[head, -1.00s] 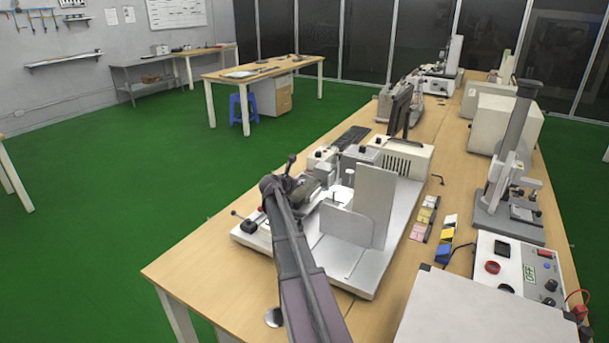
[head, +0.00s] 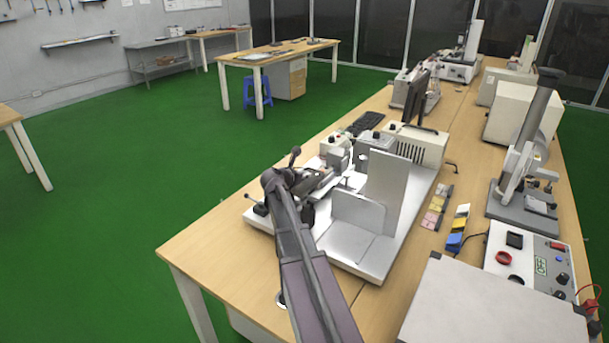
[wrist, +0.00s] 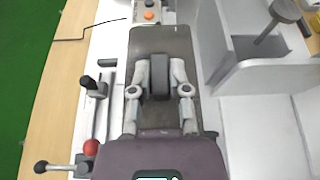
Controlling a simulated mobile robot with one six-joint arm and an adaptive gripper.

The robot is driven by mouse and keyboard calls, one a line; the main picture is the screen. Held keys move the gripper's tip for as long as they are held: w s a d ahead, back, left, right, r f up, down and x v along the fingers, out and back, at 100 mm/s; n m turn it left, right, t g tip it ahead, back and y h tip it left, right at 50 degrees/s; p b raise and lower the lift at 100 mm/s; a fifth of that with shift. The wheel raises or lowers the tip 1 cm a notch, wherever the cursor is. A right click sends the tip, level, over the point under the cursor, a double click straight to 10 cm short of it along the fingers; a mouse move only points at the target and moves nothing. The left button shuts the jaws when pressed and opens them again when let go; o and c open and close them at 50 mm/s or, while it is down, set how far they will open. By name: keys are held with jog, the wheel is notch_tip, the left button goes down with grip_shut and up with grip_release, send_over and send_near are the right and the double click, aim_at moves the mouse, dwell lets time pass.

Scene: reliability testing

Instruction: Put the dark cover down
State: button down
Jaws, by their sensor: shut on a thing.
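The dark cover (wrist: 160,40) is a flat, dark grey rectangular plate with a black raised block in its middle. In the wrist view my gripper (wrist: 159,80) has one finger on each side of that block and is shut on it. The cover lies along the white machine, beside its levers. In the head view my gripper (head: 308,187) is over the machine's left part, and the cover is small and partly hidden there by my arm. I cannot tell whether the cover's underside touches the machine.
A lever with a red ball (wrist: 91,147) and a black-knobbed lever (wrist: 90,84) stand left of the cover. An upright light plate (head: 387,185) stands to the right. A control box (head: 525,262) is further right. Bare wood (head: 215,240) shows at the bench's left edge.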

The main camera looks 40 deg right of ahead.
jog(key=shift+r, duration=0.1)
notch_tip(320, 180, up, 22)
jog(key=p, duration=2.2)
jog(key=shift+s, duration=0.1)
